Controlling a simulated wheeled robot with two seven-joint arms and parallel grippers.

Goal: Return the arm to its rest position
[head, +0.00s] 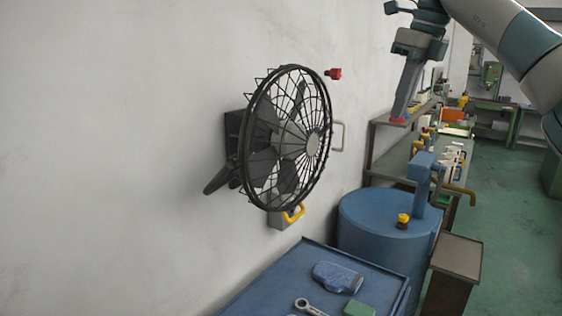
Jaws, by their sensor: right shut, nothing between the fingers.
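My right arm (508,38) comes in from the upper right corner. It is raised, and its gripper (399,119) hangs down at the upper right of the middle. The fingers are shut together with nothing between them, and red shows at their tips. The gripper appears in front of the far bench and shelf, apart from the fan and the wall. My left gripper is not in view.
A black caged fan (290,138) juts from the white wall. A blue drum (388,222) stands right of a blue table (262,288) holding a wrench (308,307). A cluttered bench (396,165) runs behind. Green floor (510,205) lies open at right.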

